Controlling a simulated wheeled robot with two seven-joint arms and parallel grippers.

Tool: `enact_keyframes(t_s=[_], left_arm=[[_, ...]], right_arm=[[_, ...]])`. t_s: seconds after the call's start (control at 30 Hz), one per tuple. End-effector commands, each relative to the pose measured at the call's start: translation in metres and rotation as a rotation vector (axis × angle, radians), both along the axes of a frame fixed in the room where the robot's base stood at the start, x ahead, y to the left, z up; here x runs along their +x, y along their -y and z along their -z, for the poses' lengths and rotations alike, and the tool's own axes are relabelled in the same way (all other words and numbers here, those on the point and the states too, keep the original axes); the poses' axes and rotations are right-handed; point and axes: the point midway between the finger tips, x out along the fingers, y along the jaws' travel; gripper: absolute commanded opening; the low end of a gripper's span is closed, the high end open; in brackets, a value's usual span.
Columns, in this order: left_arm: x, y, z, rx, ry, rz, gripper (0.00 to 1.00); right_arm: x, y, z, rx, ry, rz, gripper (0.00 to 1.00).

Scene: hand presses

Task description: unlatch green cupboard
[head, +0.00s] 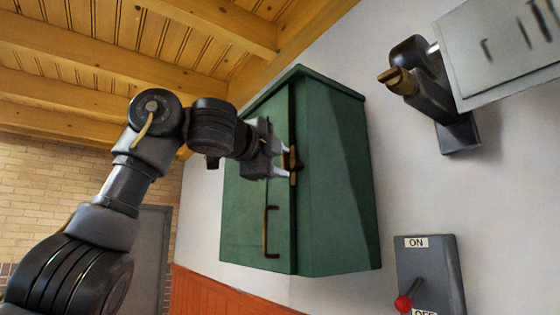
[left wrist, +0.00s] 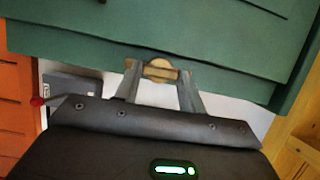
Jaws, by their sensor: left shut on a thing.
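The green cupboard (head: 335,185) hangs on the wall in the middle of the head view, and its green body fills the top of the left wrist view (left wrist: 225,45). Its door looks closed. A brass latch (head: 293,165) sits at the door's edge, and a dark brown bar handle (head: 271,232) is below it. My left gripper (head: 284,166) is at the latch. In the left wrist view its two fingers are shut on the latch (left wrist: 160,70), one on each side. The fingers partly hide the latch. My right gripper is not in view.
A grey switch box (head: 440,262) with a red-knobbed lever (head: 404,303) is on the wall at lower right. A dark fitting with a brass tip (head: 398,80) juts from the wall at upper right, beside a grey panel (head: 505,50). Bare wall lies between.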

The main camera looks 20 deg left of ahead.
Motion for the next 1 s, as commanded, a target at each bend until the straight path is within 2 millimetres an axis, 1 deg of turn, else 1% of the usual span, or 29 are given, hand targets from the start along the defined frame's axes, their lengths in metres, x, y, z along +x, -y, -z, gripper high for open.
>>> enact_keyframes(t_s=[0.07, 0.1, 0.23, 0.5, 0.6, 0.67, 0.77, 0.8, 0.9, 1.0], left_arm=[[0.0, -0.001, -0.001, -0.003, 0.001, 0.0, 0.17], [0.0, -0.001, -0.001, -0.003, 0.001, 0.0, 0.45], [0.0, 0.0, 0.0, -0.002, 0.0, 0.0, 0.62], [0.0, 0.0, 0.0, 0.0, 0.001, 0.0, 0.62], [-0.006, -0.002, 0.002, -0.001, 0.002, 0.0, 0.62], [-0.013, -0.004, 0.002, -0.001, 0.004, 0.0, 0.62], [-0.031, -0.01, 0.005, -0.002, 0.006, 0.0, 0.62], [-0.039, -0.012, 0.006, -0.002, 0.006, -0.001, 0.62], [-0.059, -0.019, 0.007, -0.001, 0.005, -0.002, 0.62], [-0.074, -0.023, 0.006, -0.001, 0.004, -0.002, 0.62]], right_arm=[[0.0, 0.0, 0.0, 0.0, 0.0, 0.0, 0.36], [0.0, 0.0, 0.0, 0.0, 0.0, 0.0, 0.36], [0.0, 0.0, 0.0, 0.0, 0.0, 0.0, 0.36], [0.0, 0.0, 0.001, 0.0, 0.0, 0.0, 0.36], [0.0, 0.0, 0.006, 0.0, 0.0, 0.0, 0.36], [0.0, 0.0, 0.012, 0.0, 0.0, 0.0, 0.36], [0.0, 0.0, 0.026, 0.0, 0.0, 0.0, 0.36], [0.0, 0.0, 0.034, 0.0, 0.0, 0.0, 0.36], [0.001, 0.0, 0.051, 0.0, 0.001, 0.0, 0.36], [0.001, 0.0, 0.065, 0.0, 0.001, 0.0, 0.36]])
